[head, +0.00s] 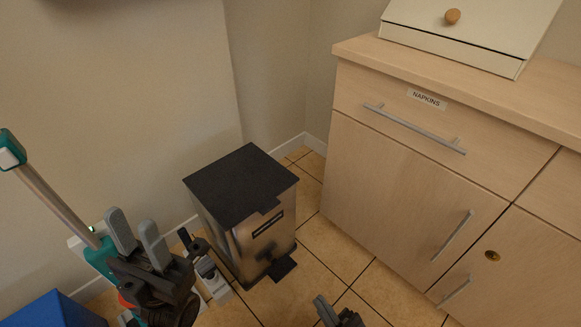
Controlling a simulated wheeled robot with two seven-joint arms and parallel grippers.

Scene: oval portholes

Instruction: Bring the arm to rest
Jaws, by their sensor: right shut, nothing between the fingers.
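My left gripper (134,219) is at the lower left, pointing up. Its two grey fingers stand apart with nothing between them. My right gripper (324,304) shows only in part at the bottom edge, right of the middle. Its dark fingers are together and hold nothing, and the rest of that arm is out of the picture. Neither gripper appears to be touching the bin or the cabinet.
A steel pedal bin (269,239) with a closed black lid stands near the wall corner. A wooden cabinet (400,170) with a drawer labelled NAPKINS is at right, shut. A cream box (460,52) sits on it. A blue object (50,311) is at lower left. Tiled floor shows between.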

